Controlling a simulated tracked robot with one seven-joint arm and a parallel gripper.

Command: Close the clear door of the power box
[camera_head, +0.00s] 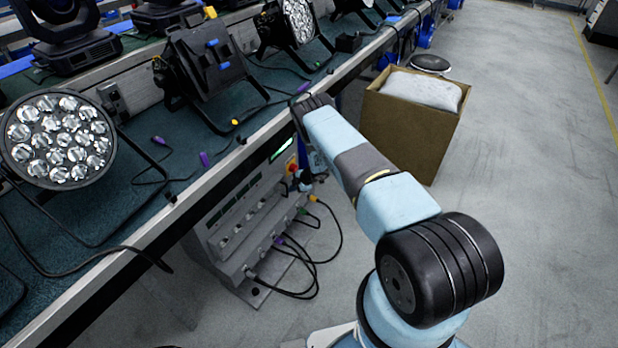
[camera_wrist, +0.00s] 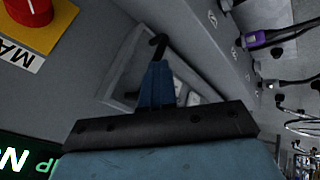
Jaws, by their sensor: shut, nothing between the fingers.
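The grey power box (camera_head: 240,240) stands under the bench in the head view, with sockets and plugged cables on its front. In the wrist view its grey face (camera_wrist: 215,45) fills much of the picture. A pale framed recess (camera_wrist: 125,75) with small white switches (camera_wrist: 192,99) lies behind my gripper. I cannot clearly make out the clear door or its angle. My gripper (camera_wrist: 158,45) is shut and empty, in front of this recess; I cannot tell whether it touches anything. In the head view my gripper (camera_head: 304,184) is at the right end of the box, small and partly hidden.
A red knob (camera_wrist: 32,10) on a yellow label and a green lit display (camera_wrist: 28,158) are close by. Cables (camera_head: 300,265) hang from the box front. The bench edge (camera_head: 215,190) overhangs the box.

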